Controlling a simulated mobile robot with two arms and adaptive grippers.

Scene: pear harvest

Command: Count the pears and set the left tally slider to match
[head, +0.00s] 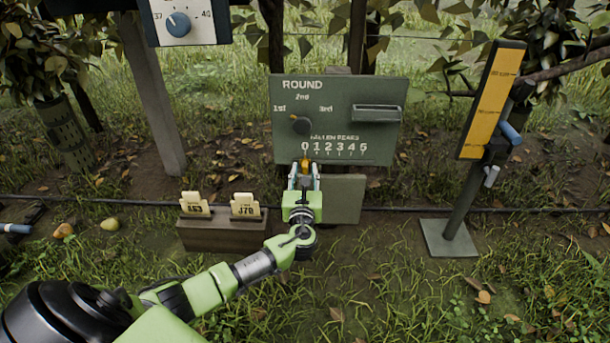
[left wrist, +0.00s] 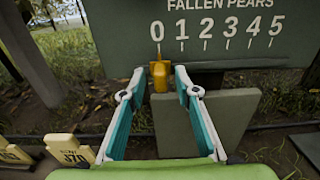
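The green-grey board (head: 290,95) carries a "FALLEN PEARS" scale from 0 to 5. Its orange tally slider (left wrist: 160,76) stands under 0, with its thin pointer up at that digit; it also shows in the head view (head: 306,165). My left gripper (left wrist: 161,74) is open, with one finger on each side of the slider and small gaps visible between. It also shows below the board in the head view (head: 304,175). A yellowish pear (head: 110,225) lies on the ground at left. A browner pear-like thing (head: 63,231) lies beside it.
A wooden box (head: 220,236) with two labelled tags stands left of my gripper. A dial panel (head: 180,22) hangs at upper left. A yellow gauge (head: 490,100) on a post stands at right. A dark hose (head: 420,209) crosses the ground.

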